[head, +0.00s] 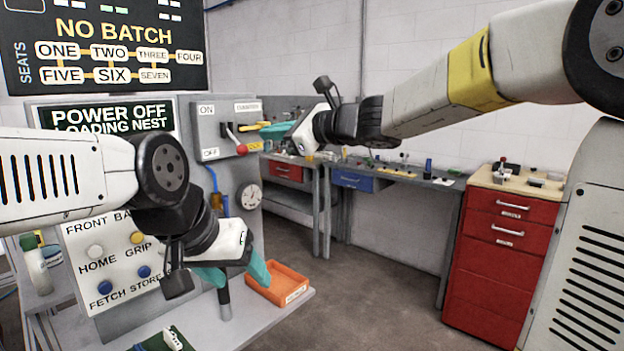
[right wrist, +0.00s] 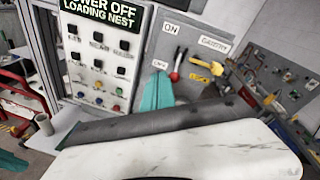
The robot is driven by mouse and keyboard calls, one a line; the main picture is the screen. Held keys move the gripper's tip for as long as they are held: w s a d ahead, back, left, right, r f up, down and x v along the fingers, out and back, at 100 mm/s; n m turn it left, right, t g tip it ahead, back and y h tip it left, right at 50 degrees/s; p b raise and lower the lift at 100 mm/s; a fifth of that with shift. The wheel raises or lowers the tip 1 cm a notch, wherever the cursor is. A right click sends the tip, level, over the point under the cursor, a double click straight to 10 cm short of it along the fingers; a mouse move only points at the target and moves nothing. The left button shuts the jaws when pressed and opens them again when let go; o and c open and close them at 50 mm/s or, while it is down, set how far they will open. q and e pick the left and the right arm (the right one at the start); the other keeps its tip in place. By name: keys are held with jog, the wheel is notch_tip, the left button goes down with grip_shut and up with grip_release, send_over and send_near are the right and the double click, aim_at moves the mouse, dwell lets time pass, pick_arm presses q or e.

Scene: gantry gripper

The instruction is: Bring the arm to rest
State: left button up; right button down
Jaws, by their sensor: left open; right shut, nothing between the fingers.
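My left gripper (head: 236,272) is open low in front of the control cabinet, with its teal fingers spread above the bench near an orange tray (head: 279,284). My right gripper (head: 277,130) is shut and empty, in front of the grey switch box (head: 219,137). Its teal fingers also show in the right wrist view (right wrist: 157,92), below the box. The box carries ON, OFF and GANTRY labels. Its red-knobbed lever (head: 241,149) points downward, and a yellow handle (head: 251,127) sits beside it. Whether the fingers touch the box I cannot tell.
The sign (head: 105,118) reads POWER OFF, LOADING NEST; the board (head: 105,45) above reads NO BATCH. A button panel (head: 110,260) is partly behind my left arm. A red drawer cabinet (head: 500,250) stands right. A workbench (head: 385,172) lines the back wall. The middle floor is clear.

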jog(key=s+d+f+n+g+h, duration=0.1)
jog(key=s+d+f+n+h, duration=0.5)
jog(key=s+d+f+n, duration=0.3)
jog(key=s+d+f+n+g+h, duration=0.1)
jog(key=s+d+f+n+h, duration=0.4)
jog(key=s+d+f+n, duration=0.5)
jog(key=s+d, duration=0.4)
jog(key=d, duration=0.3)
jog(key=shift+d+f+h, duration=0.2)
jog(key=shift+f+h, duration=0.05)
jog(key=shift+h, duration=0.15)
